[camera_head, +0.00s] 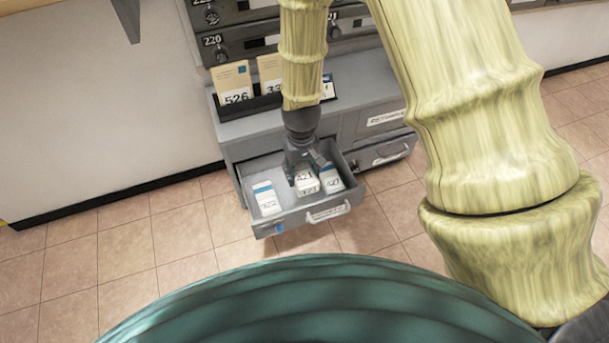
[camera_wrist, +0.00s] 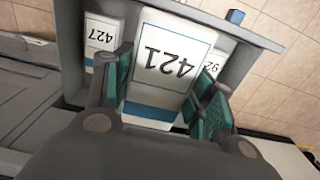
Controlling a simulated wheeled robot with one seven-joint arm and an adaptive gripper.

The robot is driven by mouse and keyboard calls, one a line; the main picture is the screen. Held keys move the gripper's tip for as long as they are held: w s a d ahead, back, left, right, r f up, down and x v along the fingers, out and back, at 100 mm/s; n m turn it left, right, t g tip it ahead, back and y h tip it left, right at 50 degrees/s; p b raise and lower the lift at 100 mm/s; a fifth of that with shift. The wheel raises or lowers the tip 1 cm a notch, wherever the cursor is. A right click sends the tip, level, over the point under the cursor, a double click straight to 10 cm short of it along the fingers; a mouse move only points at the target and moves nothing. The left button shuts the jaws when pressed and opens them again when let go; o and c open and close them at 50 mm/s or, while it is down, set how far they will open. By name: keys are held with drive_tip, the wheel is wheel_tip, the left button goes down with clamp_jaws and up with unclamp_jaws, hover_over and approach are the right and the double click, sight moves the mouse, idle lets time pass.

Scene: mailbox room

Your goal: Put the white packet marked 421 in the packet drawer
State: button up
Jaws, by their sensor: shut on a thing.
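The white packet marked 421 (camera_head: 306,184) is between the fingers of my gripper (camera_head: 302,166), inside the open packet drawer (camera_head: 291,221). In the wrist view the packet (camera_wrist: 172,55) shows its number upside down and a blue band at its near end. The teal fingers of my gripper (camera_wrist: 163,92) are shut on its two sides. The drawer (camera_wrist: 268,38) surrounds it. I cannot tell whether the packet touches the drawer floor.
In the drawer, a packet marked 427 (camera_head: 331,179) lies to the right and another white packet with a blue band (camera_head: 266,198) to the left. Cards stand in a rack (camera_head: 262,104) on the cabinet top. Mailboxes (camera_head: 240,40) are behind. A second drawer (camera_head: 388,150) is at right.

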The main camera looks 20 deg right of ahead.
drive_tip(key=shift+w+f+b, duration=0.45)
drive_tip(key=shift+w+f, duration=0.1)
drive_tip(key=shift+f, duration=0.2)
drive_tip(key=shift+w+f+b, duration=0.2)
drive_tip(key=shift+w+f, duration=0.1)
drive_tip(key=shift+f, duration=1.1)
drive_tip(key=shift+w+f+b, duration=0.15)
drive_tip(key=shift+w+f, duration=0.2)
drive_tip(key=shift+f, duration=1.05)
drive_tip(key=shift+w+f+b, duration=0.2)
drive_tip(key=shift+w+f, duration=0.1)
drive_tip(key=shift+f, duration=1.1)
drive_tip(key=o, duration=1.2)
drive_tip(key=shift+r, duration=6)
drive_tip(key=shift+s, duration=0.1)
